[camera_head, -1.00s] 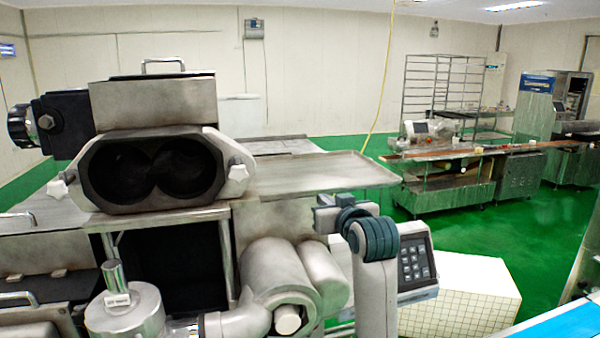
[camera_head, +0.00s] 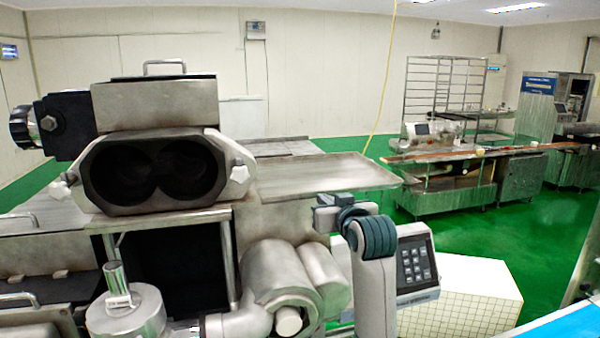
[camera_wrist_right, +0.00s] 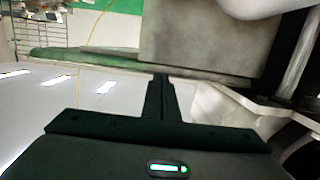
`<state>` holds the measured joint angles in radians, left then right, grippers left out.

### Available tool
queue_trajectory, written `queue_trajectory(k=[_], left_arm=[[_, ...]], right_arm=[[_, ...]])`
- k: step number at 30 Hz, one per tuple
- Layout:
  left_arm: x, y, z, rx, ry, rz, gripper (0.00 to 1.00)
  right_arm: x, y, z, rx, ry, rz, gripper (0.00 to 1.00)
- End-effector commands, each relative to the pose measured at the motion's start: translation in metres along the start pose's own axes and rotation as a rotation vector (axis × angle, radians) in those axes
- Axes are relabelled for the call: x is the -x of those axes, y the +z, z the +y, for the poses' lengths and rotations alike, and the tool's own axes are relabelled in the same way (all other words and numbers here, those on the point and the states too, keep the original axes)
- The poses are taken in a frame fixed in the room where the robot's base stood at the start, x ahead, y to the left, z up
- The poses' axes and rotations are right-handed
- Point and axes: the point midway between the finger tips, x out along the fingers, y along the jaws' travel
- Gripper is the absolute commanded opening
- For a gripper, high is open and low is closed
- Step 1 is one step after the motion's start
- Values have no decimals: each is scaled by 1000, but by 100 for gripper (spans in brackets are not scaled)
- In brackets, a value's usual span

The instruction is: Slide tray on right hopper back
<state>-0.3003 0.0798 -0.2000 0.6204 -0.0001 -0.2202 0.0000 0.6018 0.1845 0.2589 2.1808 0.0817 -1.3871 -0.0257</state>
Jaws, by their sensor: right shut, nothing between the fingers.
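The flat metal tray (camera_head: 320,176) with a low raised rim lies level on the right side of the machine, beside the twin-hole hopper block (camera_head: 160,170). My right gripper (camera_head: 326,208) is just below and in front of the tray's front edge in the head view; whether it touches is unclear there. In the right wrist view, which is upside down, the fingers of my right gripper (camera_wrist_right: 160,80) are together and empty, with their tips close to a grey metal panel (camera_wrist_right: 205,40). I cannot tell surely which part that panel is. My left gripper is not in view.
Rounded metal housings (camera_head: 285,280) stand below the tray. A metal canister (camera_head: 125,312) is at front left. A blue-topped surface (camera_head: 565,330) lies at lower right. Green floor (camera_head: 480,230) is open to the right, before a conveyor line (camera_head: 480,155) and a rack (camera_head: 440,85).

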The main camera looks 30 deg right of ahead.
Motion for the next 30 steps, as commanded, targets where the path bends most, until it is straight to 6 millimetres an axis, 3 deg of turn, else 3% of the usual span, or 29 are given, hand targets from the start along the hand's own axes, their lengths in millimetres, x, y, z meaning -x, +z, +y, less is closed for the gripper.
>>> queue_trajectory(k=[30], left_arm=[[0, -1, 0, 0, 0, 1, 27]], right_arm=[[-59, -9, 0, 0, 0, -1, 0]])
